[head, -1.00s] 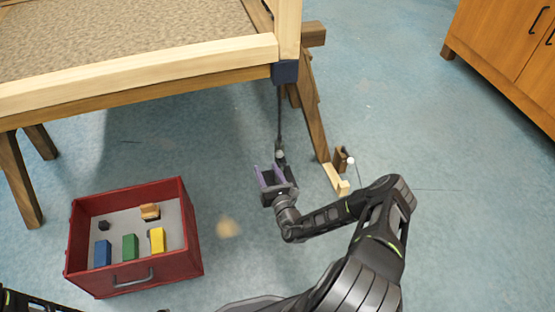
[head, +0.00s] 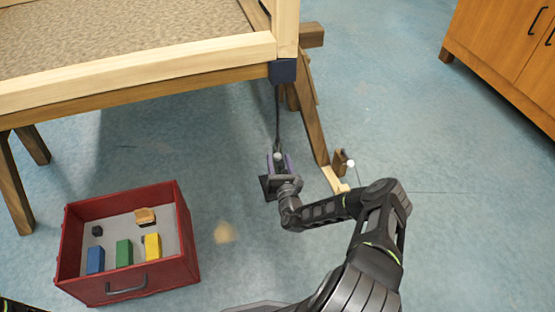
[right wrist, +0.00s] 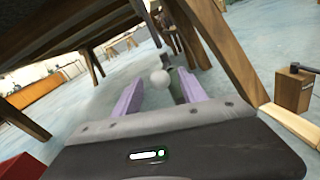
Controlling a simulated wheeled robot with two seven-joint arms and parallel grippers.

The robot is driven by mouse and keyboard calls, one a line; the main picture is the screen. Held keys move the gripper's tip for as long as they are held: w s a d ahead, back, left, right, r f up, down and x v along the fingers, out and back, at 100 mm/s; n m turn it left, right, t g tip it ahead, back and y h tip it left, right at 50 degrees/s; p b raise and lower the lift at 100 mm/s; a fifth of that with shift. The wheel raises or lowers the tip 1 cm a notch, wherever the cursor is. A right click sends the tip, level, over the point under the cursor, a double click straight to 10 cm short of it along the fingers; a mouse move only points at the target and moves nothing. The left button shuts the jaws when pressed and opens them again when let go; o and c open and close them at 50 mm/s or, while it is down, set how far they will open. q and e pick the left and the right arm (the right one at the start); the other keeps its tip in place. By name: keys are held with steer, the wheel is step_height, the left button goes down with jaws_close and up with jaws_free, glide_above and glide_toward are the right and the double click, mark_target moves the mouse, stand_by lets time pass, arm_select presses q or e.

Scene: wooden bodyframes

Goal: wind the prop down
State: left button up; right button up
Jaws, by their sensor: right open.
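A dark corner block (head: 284,70) sits under the wooden frame's near right corner. A thin dark rod (head: 278,115) hangs from it, with a pale grey knob (head: 277,157) at its lower end. The knob also shows in the right wrist view (right wrist: 160,78). My right gripper (head: 279,160) is open, its lilac fingers on either side of the knob. In the right wrist view its fingers (right wrist: 160,92) are apart, with the knob between or just beyond their tips; contact cannot be told. My left gripper is out of view.
A red box (head: 190,240) with several coloured blocks stands on the floor at left. A slanted wooden leg (head: 312,120) and a small wooden piece with a white ball (head: 351,163) are right of the gripper. A wooden cabinet (head: 505,60) stands at upper right.

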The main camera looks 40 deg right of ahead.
mark_target(278, 149)
steer(key=shift+b+x, duration=0.3)
steer(key=shift+x, duration=0.9)
jaws_close()
stand_by(0.6)
